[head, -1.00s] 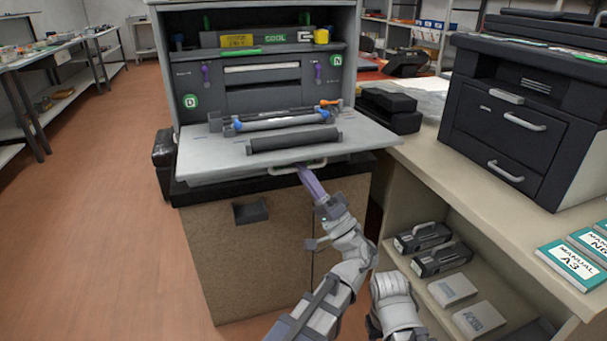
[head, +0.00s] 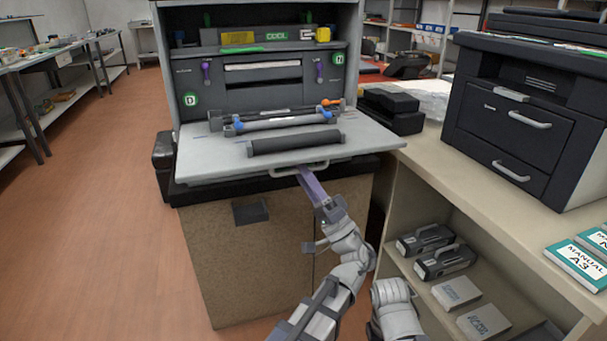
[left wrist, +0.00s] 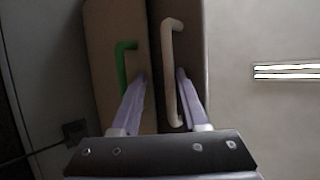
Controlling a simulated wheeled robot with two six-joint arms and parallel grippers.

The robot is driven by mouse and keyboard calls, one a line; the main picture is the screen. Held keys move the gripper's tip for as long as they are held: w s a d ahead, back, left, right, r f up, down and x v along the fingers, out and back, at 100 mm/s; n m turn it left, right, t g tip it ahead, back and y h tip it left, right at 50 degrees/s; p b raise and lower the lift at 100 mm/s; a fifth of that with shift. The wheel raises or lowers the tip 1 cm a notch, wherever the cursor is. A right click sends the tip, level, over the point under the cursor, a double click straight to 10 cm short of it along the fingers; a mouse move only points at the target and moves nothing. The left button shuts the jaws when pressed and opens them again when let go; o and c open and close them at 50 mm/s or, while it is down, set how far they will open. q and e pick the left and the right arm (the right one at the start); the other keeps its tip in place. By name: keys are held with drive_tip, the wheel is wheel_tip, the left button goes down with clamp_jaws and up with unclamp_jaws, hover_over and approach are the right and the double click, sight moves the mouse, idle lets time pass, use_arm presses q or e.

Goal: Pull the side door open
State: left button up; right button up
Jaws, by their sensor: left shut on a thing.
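The grey printer (head: 265,75) has a light grey door panel (head: 200,158) folded out flat at its front. A pale bar handle (head: 318,168) sits on the panel's front edge. My left gripper (head: 304,174) reaches up to this handle with its purple fingers. In the left wrist view, the pale handle (left wrist: 172,60) runs between the fingertips, and the gripper is shut on it. A green handle (left wrist: 122,65) shows left of it, outside the fingers. I see no right gripper.
A dark roller (head: 295,143) and a blue-ended cartridge (head: 280,122) lie on the panel. The printer stands on a brown cabinet (head: 240,265). A beige bench (head: 440,175) with a dark printer (head: 515,115) is close on the right. The floor at left is open.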

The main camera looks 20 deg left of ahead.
use_arm(q)
drive_tip(key=shift+o, duration=0.9)
drive_tip(key=shift+w, duration=0.15)
drive_tip(key=shift+s+d, duration=0.1)
drive_tip(key=shift+s, duration=0.1)
drive_tip(key=shift+f, duration=0.1)
use_arm(e)
drive_tip(key=shift+f, duration=0.1)
